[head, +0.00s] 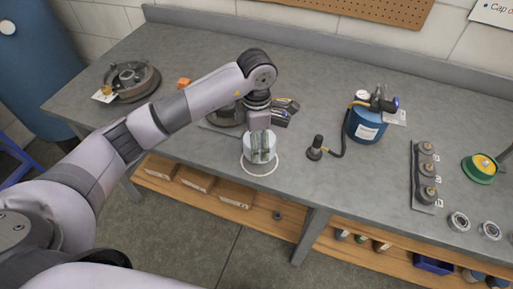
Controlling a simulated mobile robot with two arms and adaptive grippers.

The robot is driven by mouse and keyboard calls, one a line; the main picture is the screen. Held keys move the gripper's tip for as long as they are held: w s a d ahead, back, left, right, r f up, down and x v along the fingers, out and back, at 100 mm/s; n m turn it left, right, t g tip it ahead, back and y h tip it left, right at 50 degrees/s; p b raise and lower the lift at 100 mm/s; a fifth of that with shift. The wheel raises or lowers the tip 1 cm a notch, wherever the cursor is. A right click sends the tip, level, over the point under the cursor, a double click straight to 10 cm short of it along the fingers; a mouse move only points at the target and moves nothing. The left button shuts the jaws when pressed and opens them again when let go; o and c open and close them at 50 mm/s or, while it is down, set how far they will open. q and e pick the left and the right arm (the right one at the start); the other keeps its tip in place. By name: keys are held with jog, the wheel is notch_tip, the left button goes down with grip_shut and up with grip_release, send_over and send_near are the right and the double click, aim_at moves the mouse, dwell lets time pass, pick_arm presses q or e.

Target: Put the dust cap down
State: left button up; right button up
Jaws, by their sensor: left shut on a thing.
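My left gripper (262,154) points down over the front middle of the grey workbench (330,195). It is shut on a pale grey, round thing that looks like the dust cap (249,148), partly hidden behind the fingers. A thin white ring (260,174) on the bench top shows around and below the cap. I cannot tell whether the cap touches the bench. My right gripper is not in view.
A dark tool (284,112) lies just behind my gripper. A blue canister (365,124) with a hose and black nozzle (315,148) stands to the right. Farther right are a rack of parts (425,172), a green-rimmed yellow dish (481,167) and bearings (459,221). A hub (138,78) sits at left.

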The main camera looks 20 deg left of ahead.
pick_arm(q)
notch_tip(320, 180, down, 4)
jog(key=shift+f+p, duration=0.1)
jog(key=shift+p, duration=0.25)
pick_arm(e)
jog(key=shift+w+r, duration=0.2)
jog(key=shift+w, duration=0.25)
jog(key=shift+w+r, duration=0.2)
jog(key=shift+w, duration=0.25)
pick_arm(q)
jog(key=shift+f, duration=0.2)
jog(key=o, duration=1.2)
jog(key=shift+c, duration=0.2)
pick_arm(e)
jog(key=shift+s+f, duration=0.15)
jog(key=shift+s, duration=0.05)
